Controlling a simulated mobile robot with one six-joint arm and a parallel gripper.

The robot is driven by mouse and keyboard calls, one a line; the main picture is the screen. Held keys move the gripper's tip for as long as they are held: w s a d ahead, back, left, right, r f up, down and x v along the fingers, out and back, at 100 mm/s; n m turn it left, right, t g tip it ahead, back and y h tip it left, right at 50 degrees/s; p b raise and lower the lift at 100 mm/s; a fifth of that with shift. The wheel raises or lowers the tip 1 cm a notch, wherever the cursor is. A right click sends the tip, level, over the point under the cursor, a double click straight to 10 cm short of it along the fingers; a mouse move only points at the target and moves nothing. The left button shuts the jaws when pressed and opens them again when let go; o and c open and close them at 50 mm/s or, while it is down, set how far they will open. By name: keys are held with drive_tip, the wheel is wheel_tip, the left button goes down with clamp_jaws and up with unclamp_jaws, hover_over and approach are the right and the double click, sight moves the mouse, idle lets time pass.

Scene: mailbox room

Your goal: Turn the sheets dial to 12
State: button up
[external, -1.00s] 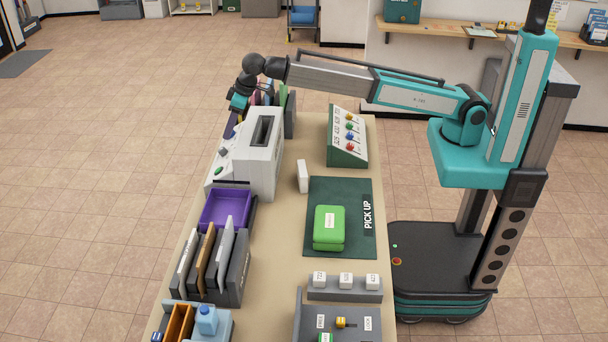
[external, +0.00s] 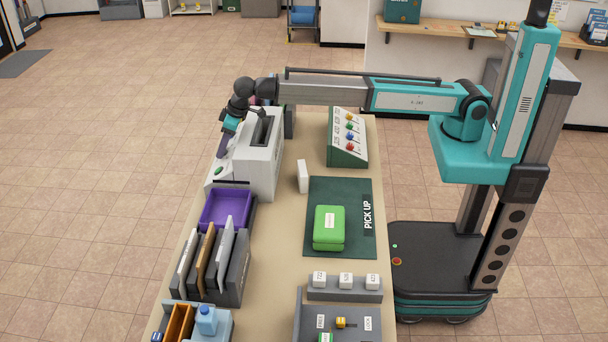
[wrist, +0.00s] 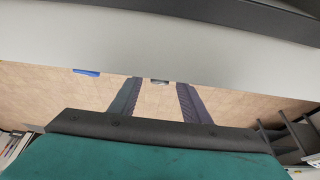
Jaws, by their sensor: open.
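The white and grey machine (external: 262,160) with a dark top slot stands at the left edge of the counter. Its sloping front carries a green button (external: 217,170). The sheets dial cannot be made out in the external view. My gripper (external: 224,144) hangs beside the machine's front, pointing down. In the wrist view my gripper (wrist: 160,96) is open, its two dark fingers apart with floor visible between them. A grey tab (wrist: 160,81) sits between the fingertips at the edge of a pale panel, and a blue tab (wrist: 87,72) is to the left. I cannot tell whether either is the dial.
A purple tray (external: 228,208) and a file rack (external: 232,275) stand nearer along the counter's left side. A green box (external: 328,228) lies on the pick-up mat (external: 355,190). A panel with coloured knobs (external: 347,137) stands to the right of the machine.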

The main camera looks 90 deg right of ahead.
drive_tip(key=c, duration=1)
drive_tip(key=shift+c, duration=0.2)
drive_tip(key=shift+a+h, duration=0.1)
drive_tip(key=shift+h, duration=0.2)
drive_tip(key=shift+w+a+f+m+g+h+b, duration=0.1)
drive_tip(key=shift+a+m+g+h+b, duration=0.15)
drive_tip(key=shift+m+h, duration=0.5)
drive_tip(key=shift+w+a+m+g+h+b, duration=0.15)
drive_tip(key=shift+m+h+b, duration=0.15)
drive_tip(key=shift+m+h, duration=0.45)
drive_tip(key=shift+s+a+m+h+b, duration=0.1)
drive_tip(key=shift+m+h+b, duration=0.25)
drive_tip(key=shift+m+h, duration=0.45)
drive_tip(key=shift+g, duration=0.3)
